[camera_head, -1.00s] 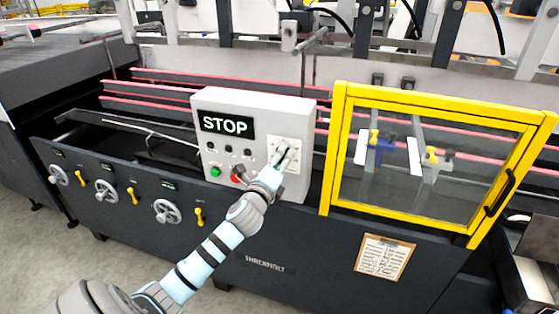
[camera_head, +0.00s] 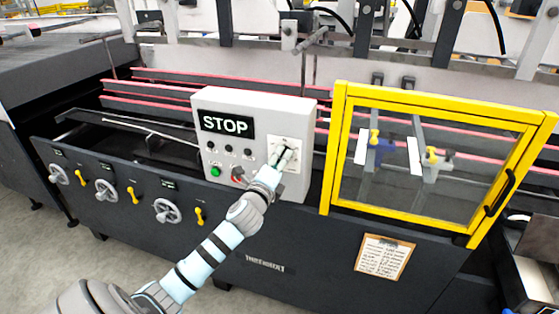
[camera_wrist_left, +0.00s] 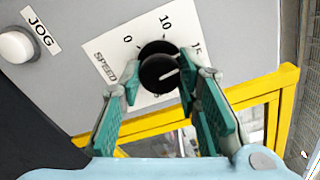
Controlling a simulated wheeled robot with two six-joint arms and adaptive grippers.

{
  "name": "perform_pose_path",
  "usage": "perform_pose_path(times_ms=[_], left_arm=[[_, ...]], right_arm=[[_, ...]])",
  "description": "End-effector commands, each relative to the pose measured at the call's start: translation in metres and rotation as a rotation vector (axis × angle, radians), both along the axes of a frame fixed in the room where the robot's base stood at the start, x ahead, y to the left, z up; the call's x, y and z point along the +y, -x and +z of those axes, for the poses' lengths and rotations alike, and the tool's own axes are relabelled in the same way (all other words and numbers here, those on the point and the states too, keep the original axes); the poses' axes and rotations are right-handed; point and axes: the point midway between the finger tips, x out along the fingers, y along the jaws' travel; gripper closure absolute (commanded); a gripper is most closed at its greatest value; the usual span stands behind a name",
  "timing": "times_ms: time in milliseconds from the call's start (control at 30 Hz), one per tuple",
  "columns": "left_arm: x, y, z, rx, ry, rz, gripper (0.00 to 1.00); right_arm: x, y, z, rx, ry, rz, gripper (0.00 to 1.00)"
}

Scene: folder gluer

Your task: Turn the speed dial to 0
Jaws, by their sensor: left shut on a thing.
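The speed dial (camera_wrist_left: 157,73) is a round black knob on a white plate (camera_wrist_left: 105,55) marked SPEED, with 0, 10 and 15 showing. Its white pointer line aims right and slightly up in the left wrist view, below the 15 and away from the 0. My left gripper (camera_wrist_left: 160,82) has its teal fingers on either side of the knob and is shut on it. In the head view my left gripper (camera_head: 281,157) reaches the white plate on the control box and mostly hides the dial. My right gripper is not in view.
The grey control box (camera_head: 257,107) carries a STOP display (camera_head: 226,124), a green button (camera_head: 215,171) and a partly hidden red one (camera_head: 237,174). A yellow-framed guard door (camera_head: 326,165) stands close on the right. A white JOG button (camera_wrist_left: 17,46) is left of the dial.

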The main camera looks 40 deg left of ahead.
Motion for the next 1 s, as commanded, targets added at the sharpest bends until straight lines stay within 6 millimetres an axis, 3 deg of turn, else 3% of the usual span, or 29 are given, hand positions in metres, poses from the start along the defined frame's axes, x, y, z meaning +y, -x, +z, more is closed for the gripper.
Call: perform_pose_path(times_ms=[1000], left_arm=[[0.0,0.0,-0.001,-0.307,0.878,0.001,0.97]], right_arm=[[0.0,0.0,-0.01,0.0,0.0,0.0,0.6]])
